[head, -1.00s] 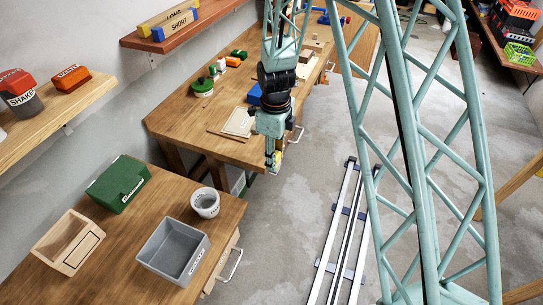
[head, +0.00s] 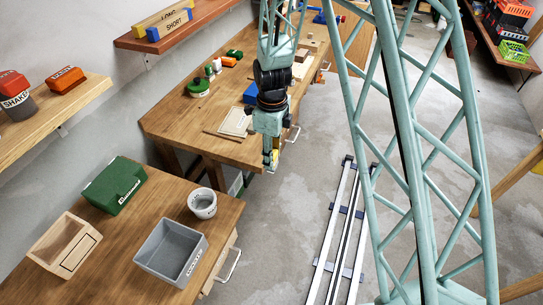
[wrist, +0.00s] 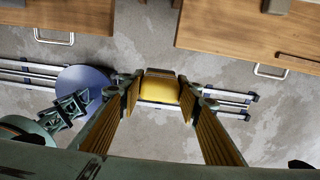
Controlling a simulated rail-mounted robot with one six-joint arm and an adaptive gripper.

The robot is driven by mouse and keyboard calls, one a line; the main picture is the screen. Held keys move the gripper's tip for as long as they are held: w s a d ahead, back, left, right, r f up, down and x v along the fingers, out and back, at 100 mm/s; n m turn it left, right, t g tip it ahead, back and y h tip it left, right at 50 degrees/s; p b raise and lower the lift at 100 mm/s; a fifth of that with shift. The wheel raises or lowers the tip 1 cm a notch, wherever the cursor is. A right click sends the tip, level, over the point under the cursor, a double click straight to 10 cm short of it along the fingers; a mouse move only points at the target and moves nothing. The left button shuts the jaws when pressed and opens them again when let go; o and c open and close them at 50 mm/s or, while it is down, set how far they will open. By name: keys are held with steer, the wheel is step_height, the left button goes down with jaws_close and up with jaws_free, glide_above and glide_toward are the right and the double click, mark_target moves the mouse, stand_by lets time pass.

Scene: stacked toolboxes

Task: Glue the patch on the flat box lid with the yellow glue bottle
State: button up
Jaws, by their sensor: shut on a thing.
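My gripper (head: 270,157) points down beside the far workbench's front edge, over the floor. In the wrist view its two fingers (wrist: 159,96) are closed on the yellow glue bottle (wrist: 160,88); a sliver of yellow also shows at the fingers in the head view (head: 275,155). A pale flat wooden panel (head: 236,121), which looks like the flat box lid, lies on the far workbench, left of and behind my gripper. The patch cannot be made out clearly. The bottle's nozzle is hidden.
The near workbench (head: 140,222) holds a green box (head: 114,187), a wooden box (head: 62,243), a grey bin (head: 171,251) and a pale tub (head: 203,204). A gap separates it from the far workbench (head: 185,131). Metal rails (head: 341,235) run along the open floor.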

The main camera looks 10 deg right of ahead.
steer(key=shift+w+d+n+b, duration=0.25)
steer(key=shift+w+n+b, duration=0.1)
steer(key=shift+w+n, duration=0.15)
steer(key=w+d+r+n+b, duration=0.9)
steer(key=w+d+n+b, duration=0.3)
steer(key=n, duration=0.7)
steer(key=shift+w+d, duration=0.5)
steer(key=shift+d, duration=0.1)
steer(key=shift+w, duration=0.1)
